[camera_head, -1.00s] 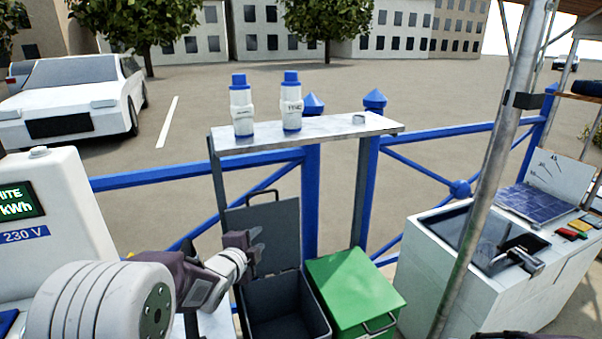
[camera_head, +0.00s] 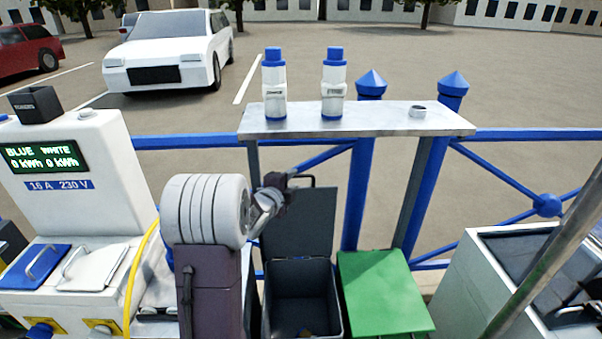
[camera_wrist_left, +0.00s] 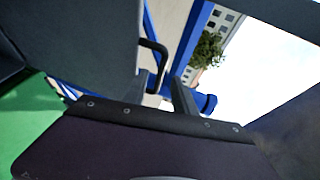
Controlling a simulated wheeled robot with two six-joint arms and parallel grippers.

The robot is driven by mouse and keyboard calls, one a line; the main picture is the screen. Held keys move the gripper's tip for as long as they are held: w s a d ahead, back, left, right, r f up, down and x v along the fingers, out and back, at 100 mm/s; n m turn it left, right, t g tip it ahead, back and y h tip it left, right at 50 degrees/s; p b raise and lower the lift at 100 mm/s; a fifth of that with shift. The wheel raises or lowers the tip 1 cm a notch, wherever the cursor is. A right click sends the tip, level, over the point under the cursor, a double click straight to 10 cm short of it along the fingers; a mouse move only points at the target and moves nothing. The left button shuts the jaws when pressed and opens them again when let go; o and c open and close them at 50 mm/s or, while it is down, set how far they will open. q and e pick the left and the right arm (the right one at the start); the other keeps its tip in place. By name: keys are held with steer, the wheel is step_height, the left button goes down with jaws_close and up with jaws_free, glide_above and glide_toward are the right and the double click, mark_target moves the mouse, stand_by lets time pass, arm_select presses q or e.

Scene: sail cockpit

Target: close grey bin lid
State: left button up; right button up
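The grey bin (camera_head: 326,321) stands open below the shelf, with its dark inside showing. Its grey lid (camera_head: 308,225) stands upright at the back, with a dark loop handle (camera_head: 304,178) on the top edge. In the left wrist view the lid (camera_wrist_left: 75,35) fills the upper left and the handle (camera_wrist_left: 153,62) sticks out from its edge. My left gripper (camera_head: 283,191) is beside the lid's upper left corner, close to the handle. Whether it touches the lid is unclear, and its fingers are too small and dark to read. My right gripper is out of view.
A green-lidded bin (camera_head: 384,293) stands directly right of the grey bin. A metal shelf (camera_head: 376,121) with two white-and-blue bottles is above. A white power pedestal (camera_head: 75,190) with a yellow cable is at left. A slanted pole and white cabinet are at right.

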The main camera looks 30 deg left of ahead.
mark_target(296, 176)
arm_select(q)
steer(key=x, duration=0.7)
steer(key=shift+w+f, duration=0.1)
steer(key=shift+w, duration=0.1)
steer(key=shift+a, duration=0.1)
jaws_close()
stand_by(0.9)
